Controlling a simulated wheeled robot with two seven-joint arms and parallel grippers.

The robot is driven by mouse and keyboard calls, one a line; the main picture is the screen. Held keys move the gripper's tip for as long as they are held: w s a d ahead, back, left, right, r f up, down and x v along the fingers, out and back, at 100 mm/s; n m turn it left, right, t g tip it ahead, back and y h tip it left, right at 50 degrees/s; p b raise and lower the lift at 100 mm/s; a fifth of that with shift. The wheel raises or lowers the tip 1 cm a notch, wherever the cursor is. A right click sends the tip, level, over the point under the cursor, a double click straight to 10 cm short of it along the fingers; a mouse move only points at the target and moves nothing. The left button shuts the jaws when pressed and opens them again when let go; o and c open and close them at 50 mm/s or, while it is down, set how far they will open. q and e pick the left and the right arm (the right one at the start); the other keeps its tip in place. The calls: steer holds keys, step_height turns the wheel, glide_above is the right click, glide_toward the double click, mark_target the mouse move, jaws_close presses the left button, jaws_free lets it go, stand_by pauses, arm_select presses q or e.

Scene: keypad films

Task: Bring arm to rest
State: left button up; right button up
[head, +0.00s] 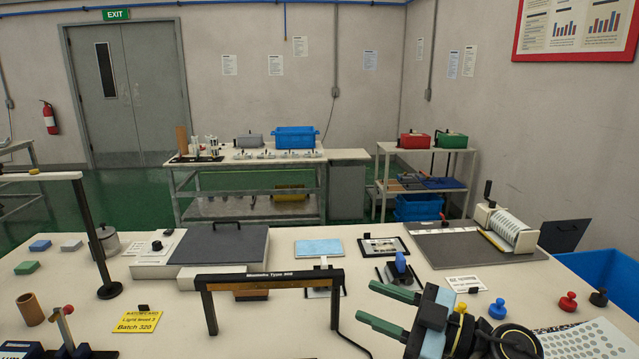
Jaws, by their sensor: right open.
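My right gripper (366,301) reaches in from the lower right of the head view. Its two green fingers are spread apart with nothing between them, pointing left above the front of the white table (395,345). The black arch labelled with white print (270,277) stands just left of the fingertips; I cannot tell how wide the gap is. A small stand with a blue knob (401,262) is behind the gripper. My left gripper is not in view.
A flat grey-topped box (215,245) lies behind the arch. A black post (95,240) and a yellow card (137,321) are at left. Blue (498,308), red (567,301) and black (598,297) knobs stand right of my gripper. A blue bin (595,275) is at far right.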

steer(key=d+m+t+h, duration=0.7)
steer(key=m+t+h, duration=0.3)
steer(key=m+t, duration=0.15)
steer(key=s+d+f+m+g+h, duration=0.3)
steer(key=f+h, duration=0.1)
steer(key=f, duration=0.1)
steer(key=s+d+f+m+g+h, duration=0.3)
steer(key=f+h, duration=0.1)
steer(key=f, duration=0.2)
steer(key=s+f+n+g, duration=0.1)
steer(key=s+f+g, duration=0.3)
steer(key=s, duration=0.3)
steer(key=s+f+n+g+y, duration=0.1)
steer(key=s+f+g, duration=0.25)
steer(key=s, duration=0.35)
steer(key=s+f+n+g, duration=0.1)
steer(key=s+f+g, duration=0.25)
steer(key=s, duration=0.35)
step_height(320, 180, down, 26)
steer(key=s+g, duration=0.1)
steer(key=s, duration=0.1)
steer(key=s+d+f+g, duration=0.1)
steer(key=s+d+f, duration=0.2)
steer(key=s+f, duration=1.1)
steer(key=shift+s+d+f, duration=0.3)
steer(key=shift+s+d, duration=0.1)
steer(key=shift+s, duration=0.55)
